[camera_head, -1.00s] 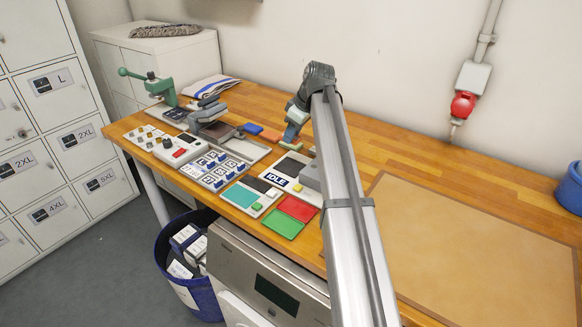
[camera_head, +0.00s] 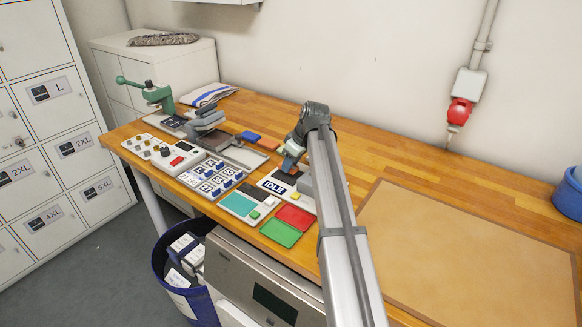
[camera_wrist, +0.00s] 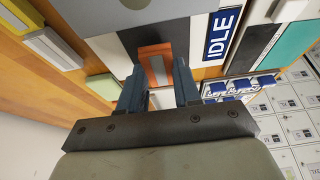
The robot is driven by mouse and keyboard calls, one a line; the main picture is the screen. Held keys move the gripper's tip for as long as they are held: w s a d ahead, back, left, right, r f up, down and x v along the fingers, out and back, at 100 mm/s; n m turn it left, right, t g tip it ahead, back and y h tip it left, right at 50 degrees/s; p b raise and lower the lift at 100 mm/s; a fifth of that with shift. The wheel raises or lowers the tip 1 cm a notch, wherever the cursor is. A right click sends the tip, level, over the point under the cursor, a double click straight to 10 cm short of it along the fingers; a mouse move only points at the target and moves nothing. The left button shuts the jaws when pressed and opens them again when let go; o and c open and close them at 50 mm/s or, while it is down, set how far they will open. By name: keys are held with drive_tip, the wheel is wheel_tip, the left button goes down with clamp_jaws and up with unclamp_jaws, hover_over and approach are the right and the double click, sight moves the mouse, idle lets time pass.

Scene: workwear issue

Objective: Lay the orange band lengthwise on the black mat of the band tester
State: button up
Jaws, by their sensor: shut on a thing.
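The tester's IDLE display (camera_wrist: 221,34) is to the right of the mat there. In the head view, my gripper (camera_head: 287,164) is low over the tester (camera_head: 270,187), and my arm hides part of it. The held band is hard to make out there.
A blue block (camera_head: 249,136) and an orange block (camera_head: 269,144) lie on the bench behind the tester. Red (camera_head: 296,217) and green (camera_head: 281,233) pads and a teal-topped device (camera_head: 238,204) are in front. A brown mat (camera_head: 470,255) on the right is bare.

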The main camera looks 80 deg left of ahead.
drive_tip(key=shift+f, duration=0.9)
drive_tip(key=shift+f, duration=0.1)
drive_tip(key=o, duration=1)
drive_tip(key=v, duration=1.2)
